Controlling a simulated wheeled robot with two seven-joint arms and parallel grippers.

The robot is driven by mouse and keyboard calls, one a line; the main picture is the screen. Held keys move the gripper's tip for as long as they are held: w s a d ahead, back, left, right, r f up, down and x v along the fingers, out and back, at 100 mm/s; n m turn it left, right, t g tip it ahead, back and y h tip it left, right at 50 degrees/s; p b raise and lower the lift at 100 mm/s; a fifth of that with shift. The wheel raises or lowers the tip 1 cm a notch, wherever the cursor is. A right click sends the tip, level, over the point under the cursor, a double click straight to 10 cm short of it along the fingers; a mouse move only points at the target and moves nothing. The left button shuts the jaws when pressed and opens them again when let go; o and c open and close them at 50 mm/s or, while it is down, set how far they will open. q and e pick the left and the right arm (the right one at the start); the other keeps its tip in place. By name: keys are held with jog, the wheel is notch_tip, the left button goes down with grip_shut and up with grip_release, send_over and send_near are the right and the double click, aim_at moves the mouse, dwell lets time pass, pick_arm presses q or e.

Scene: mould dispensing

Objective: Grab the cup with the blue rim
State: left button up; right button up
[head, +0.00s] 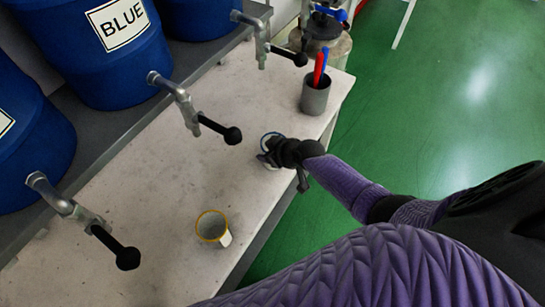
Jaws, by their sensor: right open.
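The cup with the blue rim (266,138) stands on the pale worktop near its right edge, and my right gripper hides much of it. My right gripper (268,155) is open at this cup, with its dark fingers beside or around it; I cannot tell whether they touch it. A second cup, with a yellow rim (212,227), stands upright nearer the front of the worktop, apart from the gripper. My left gripper is not in view.
Blue barrels (112,50) stand on a grey shelf at the left. Their metal taps with black handles (232,135) reach out over the worktop (150,200). A grey pot (315,96) holding red and blue sticks stands farther back. Green floor lies at the right.

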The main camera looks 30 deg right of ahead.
jog(key=shift+w+a+f, duration=0.1)
jog(key=shift+w+f, duration=0.2)
jog(key=shift+f, duration=0.1)
jog(key=shift+r, duration=0.15)
grip_shut()
dwell(0.6)
dwell(0.4)
